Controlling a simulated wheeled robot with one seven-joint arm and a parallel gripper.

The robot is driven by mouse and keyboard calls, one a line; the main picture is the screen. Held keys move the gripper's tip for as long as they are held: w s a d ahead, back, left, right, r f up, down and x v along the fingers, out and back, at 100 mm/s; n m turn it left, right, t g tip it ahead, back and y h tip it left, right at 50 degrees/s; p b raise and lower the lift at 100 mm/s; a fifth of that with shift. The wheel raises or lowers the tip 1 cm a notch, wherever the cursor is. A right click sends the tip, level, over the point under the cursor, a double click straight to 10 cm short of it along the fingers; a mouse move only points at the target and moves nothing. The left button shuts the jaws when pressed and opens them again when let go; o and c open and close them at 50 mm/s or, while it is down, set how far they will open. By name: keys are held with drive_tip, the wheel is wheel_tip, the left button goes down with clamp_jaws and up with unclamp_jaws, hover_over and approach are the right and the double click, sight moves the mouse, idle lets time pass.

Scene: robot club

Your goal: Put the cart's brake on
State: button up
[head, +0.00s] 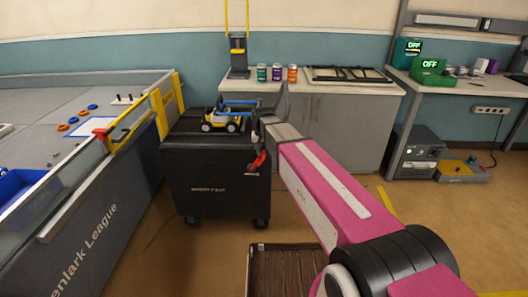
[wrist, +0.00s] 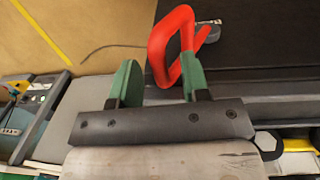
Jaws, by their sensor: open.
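The cart (head: 205,185) is a dark box on casters with lettering on its front. A red brake lever (head: 258,161) shows at its upper right side. In the wrist view, the lever (wrist: 158,42) is a bent red bar beside the dark cart body (wrist: 260,45). My gripper (wrist: 158,68) is open, with its two green fingers apart. The lever's near end reaches between the fingers, close to the right one; I cannot tell whether they touch. In the head view my wrist hides most of the gripper at the cart's right edge.
A toy vehicle (head: 222,121) stands on the cart top. A walled game table (head: 95,225) with a yellow gate is at left. Behind are a grey cabinet (head: 330,120) with cans and a workbench (head: 460,84).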

clamp_jaws()
